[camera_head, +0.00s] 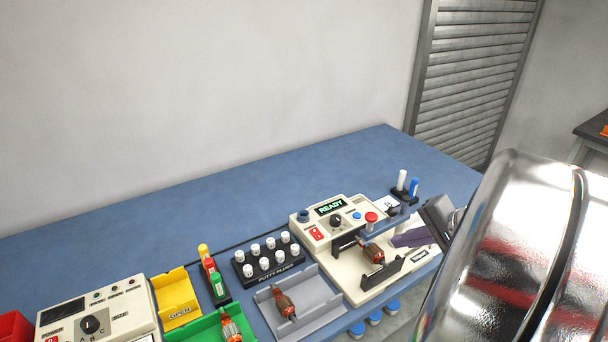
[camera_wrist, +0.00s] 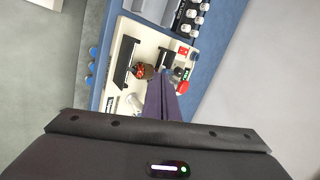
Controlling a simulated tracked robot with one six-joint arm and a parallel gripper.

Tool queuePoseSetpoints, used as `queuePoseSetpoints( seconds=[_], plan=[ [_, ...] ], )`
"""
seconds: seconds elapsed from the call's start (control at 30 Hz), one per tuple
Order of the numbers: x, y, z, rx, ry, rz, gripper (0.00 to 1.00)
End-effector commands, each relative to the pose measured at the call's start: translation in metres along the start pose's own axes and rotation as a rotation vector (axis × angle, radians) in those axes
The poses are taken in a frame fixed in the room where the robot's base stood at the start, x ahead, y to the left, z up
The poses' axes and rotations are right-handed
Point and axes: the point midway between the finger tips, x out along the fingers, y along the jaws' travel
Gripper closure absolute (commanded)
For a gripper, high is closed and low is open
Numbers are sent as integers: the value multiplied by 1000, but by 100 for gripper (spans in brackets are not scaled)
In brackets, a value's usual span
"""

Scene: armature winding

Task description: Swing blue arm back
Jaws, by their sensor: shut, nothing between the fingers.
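The cream winding machine (camera_head: 348,288) stands at the right part of the blue bench; its display reads READY. It also shows in the wrist view (camera_wrist: 127,53). A dark armature with a copper-red winding (camera_head: 373,253) sits in it between black supports; it also shows in the wrist view (camera_wrist: 145,71). A grey-blue bar (camera_head: 396,221) lies behind my gripper, probably the blue arm; my gripper partly hides that area. My gripper (camera_head: 394,241) is shut and empty, its purple fingers over the machine's right side, beside the armature. The fingers show in the wrist view (camera_wrist: 164,78); whether they touch the bar is unclear.
A black holder with a white and a blue cylinder (camera_head: 414,187) stands behind the machine. A grey tray (camera_head: 318,312) with another armature and a black rack of white putty plugs (camera_head: 271,276) stand left of it. Blue-capped items (camera_head: 357,329) sit at the front. The bench's back is clear.

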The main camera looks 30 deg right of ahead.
Motion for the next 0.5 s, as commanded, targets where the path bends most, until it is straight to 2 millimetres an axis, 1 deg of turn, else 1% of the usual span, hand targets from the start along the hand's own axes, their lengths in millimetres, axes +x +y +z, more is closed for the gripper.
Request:
queuePoseSetpoints(
  seconds=[0.03, 0.1, 0.2, 0.3, 0.5],
  plan=[
    [-7, 11, -14, 48, 28, -17, 100],
    [-16, 21, -29, 99, 63, -42, 100],
    [-25, 33, -44, 151, 99, -67, 100],
    [-30, 39, -52, 177, 118, -81, 100],
    [-30, 39, -54, 180, 120, -85, 100]
  ],
)
